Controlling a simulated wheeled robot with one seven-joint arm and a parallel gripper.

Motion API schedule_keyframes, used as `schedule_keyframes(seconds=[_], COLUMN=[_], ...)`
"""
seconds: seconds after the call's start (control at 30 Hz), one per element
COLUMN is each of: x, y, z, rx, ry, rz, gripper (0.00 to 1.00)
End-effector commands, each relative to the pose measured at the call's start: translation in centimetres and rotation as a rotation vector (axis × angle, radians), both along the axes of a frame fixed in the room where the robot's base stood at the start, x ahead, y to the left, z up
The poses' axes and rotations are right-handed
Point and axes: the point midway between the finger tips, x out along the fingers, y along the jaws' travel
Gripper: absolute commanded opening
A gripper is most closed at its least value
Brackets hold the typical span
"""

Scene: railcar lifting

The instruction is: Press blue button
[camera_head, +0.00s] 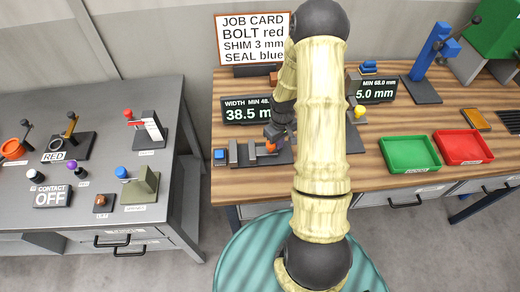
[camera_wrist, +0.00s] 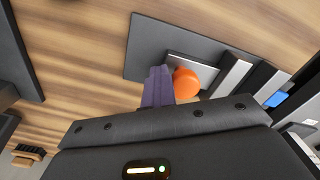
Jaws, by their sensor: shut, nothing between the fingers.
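A small blue button (camera_head: 219,155) sits at the left end of a dark gauge fixture (camera_head: 252,160) on the wooden bench. It also shows at the right of the wrist view (camera_wrist: 276,98), beyond the grey blocks. My gripper (camera_head: 274,138) is over the right part of this fixture, apart from the blue button. In the wrist view its fingers (camera_wrist: 158,84) are shut and empty, beside a round orange knob (camera_wrist: 186,82). I cannot tell whether they touch the knob. My arm hides part of the bench behind the fixture.
A display (camera_head: 248,112) reading 38.5 mm stands behind the fixture. A green tray (camera_head: 410,168) and a red tray (camera_head: 463,162) lie to the right. The grey table (camera_head: 95,105) at left holds several levers and knobs, one with a blue top (camera_head: 121,172).

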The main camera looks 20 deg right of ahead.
Motion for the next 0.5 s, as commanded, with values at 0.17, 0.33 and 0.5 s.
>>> schedule_keyframes(seconds=[0.17,0.33,0.5], x=[0.2,0.1,-0.1], y=[0.5,0.3,-0.6], z=[0.0,0.3,0.7], rx=[0.006,0.006,0.005], ry=[-0.004,-0.005,-0.004], rz=[0.008,0.008,0.004], gripper=[0.00,0.00,0.00])
